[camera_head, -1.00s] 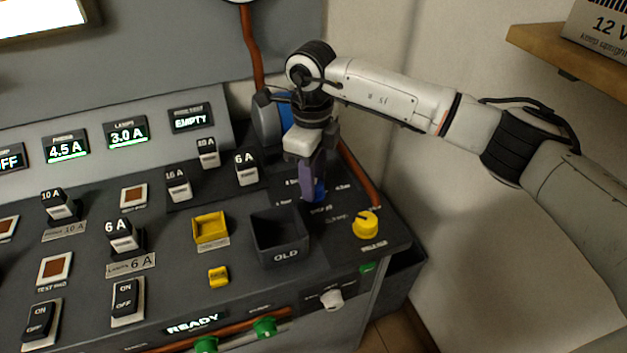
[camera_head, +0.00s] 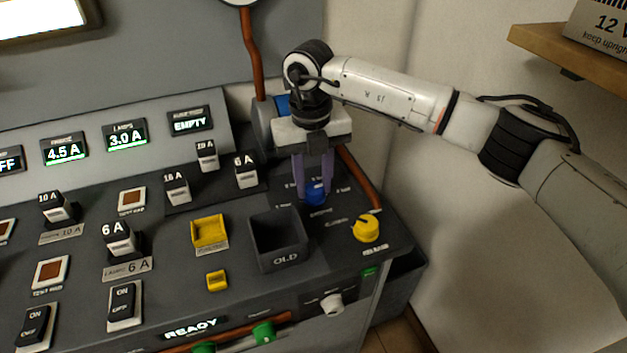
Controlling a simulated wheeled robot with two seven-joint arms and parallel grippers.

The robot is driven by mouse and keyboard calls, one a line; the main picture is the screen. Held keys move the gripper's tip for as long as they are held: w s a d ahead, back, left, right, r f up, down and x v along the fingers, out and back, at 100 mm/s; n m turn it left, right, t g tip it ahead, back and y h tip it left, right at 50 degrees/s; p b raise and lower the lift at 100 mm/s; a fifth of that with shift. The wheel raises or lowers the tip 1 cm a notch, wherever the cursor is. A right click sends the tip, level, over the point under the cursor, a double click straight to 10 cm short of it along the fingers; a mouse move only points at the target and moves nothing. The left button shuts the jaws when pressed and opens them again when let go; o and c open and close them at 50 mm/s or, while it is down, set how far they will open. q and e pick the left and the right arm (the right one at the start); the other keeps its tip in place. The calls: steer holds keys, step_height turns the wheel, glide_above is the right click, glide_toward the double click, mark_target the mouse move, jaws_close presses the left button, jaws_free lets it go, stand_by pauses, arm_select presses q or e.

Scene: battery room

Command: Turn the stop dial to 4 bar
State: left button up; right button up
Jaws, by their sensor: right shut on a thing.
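The blue dial (camera_head: 316,193), which I take for the stop dial, sits on the right part of the dark console, with small printed marks around it. The marks and the dial's pointer are too small or too hidden to read. My right gripper (camera_head: 315,187) points straight down over it, with one purple finger on each side, shut on the dial. The gripper covers the dial's far side. My left gripper is not in view.
A yellow knob (camera_head: 366,229) stands close to the right of the dial. The open black OLD bin (camera_head: 279,243) is just left and in front. Fuse blocks (camera_head: 245,172) stand further left. A copper-coloured pipe (camera_head: 358,178) runs along the console's right edge.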

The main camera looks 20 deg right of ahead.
mark_target(312, 187)
steer(key=shift+r+m, duration=0.1)
steer(key=shift+m, duration=0.5)
steer(key=o, duration=1)
steer(key=shift+o, duration=0.2)
step_height(312, 187, up, 10)
steer(key=shift+a+r+b, duration=0.15)
steer(key=shift+b, duration=0.3)
